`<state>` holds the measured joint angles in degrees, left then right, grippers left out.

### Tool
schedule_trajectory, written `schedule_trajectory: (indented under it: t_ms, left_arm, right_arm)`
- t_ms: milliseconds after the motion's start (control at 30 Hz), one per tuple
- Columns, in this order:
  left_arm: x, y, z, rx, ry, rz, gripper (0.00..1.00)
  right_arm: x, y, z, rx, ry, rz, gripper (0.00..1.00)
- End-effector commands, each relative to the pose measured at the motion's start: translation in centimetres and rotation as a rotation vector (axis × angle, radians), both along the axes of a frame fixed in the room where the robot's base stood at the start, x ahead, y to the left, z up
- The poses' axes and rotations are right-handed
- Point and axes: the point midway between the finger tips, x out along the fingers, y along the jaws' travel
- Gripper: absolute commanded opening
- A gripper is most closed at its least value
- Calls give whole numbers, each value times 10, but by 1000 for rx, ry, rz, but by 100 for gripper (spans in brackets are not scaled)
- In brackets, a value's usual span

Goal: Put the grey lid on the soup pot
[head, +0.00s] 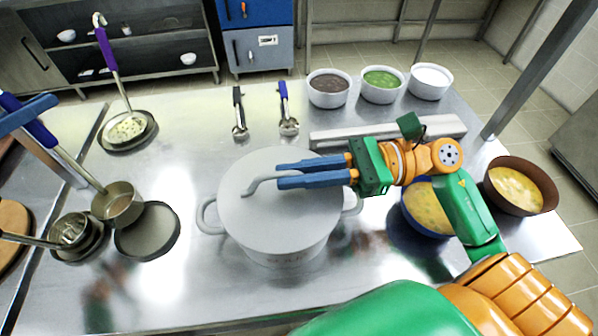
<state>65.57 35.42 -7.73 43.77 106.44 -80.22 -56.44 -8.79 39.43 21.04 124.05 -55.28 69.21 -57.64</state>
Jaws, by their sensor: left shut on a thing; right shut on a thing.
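The grey lid (252,215) covers the mouth of the soup pot (285,254), lined up with its rim. I cannot tell if it rests fully on the rim or sits just above it. The pot is grey with a loop handle on each side, standing on the steel counter. My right gripper (282,176) is shut on the lid's curved handle (258,184), reaching in from the right. My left gripper (40,110) shows only partly at the left edge, shut on the blue handle of a ladle (118,204). The pot's inside is hidden.
A dark round rest (147,231) lies left of the pot. Another ladle (127,127) and two serving utensils (239,115) lie farther back. Three bowls (381,86) stand at the back right. A blue bowl (423,210) and a brown bowl (519,187) stand at the right.

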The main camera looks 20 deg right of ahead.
Motion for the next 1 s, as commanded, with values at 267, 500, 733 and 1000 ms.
schedule_trajectory:
  t_ms: [267,500,733,1000]
  left_arm:
    - [0,-1,-11,11,13,-5,0]
    - [0,-1,-11,11,13,-5,0]
    - [0,-1,-11,11,15,-5,0]
    - [-1,-1,34,8,10,-4,0]
  right_arm:
    - [0,0,-3,1,0,0,0]
    - [0,0,-3,1,1,0,46]
    - [0,0,-3,1,1,0,48]
    - [-1,0,23,4,5,-2,48]
